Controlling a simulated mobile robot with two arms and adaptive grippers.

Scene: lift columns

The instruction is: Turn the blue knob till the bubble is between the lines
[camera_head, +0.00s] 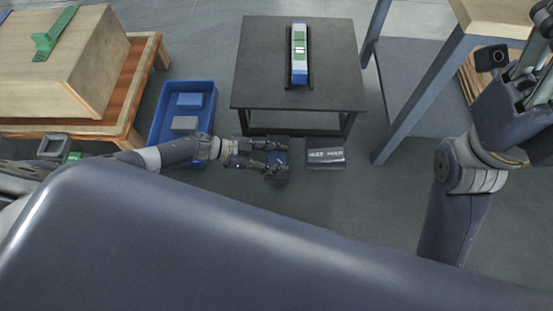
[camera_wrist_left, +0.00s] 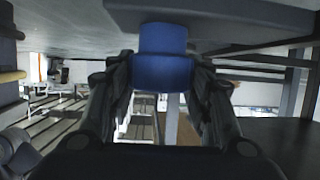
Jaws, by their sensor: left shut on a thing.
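The blue knob (camera_wrist_left: 163,58) sits between the two fingers of my left gripper (camera_wrist_left: 165,85) in the left wrist view, under a grey surface. In the head view my left gripper (camera_head: 272,159) is shut on the knob (camera_head: 279,158) at the front of the dark table, and its fingers partly hide it. A blue and white spirit level (camera_head: 299,73) lies on the dark table with a green vial (camera_head: 299,48). A pale patch shows in the vial, but it is too small to tell where the bubble is against the lines. My right gripper (camera_head: 522,88) is at the far right, partly cut off by the frame.
The dark table (camera_head: 262,75) stands ahead. A blue crate (camera_head: 155,125) with blocks in it is on the floor to the left. A metal-legged bench (camera_head: 410,95) stands at right, a wooden box (camera_head: 60,60) at left.

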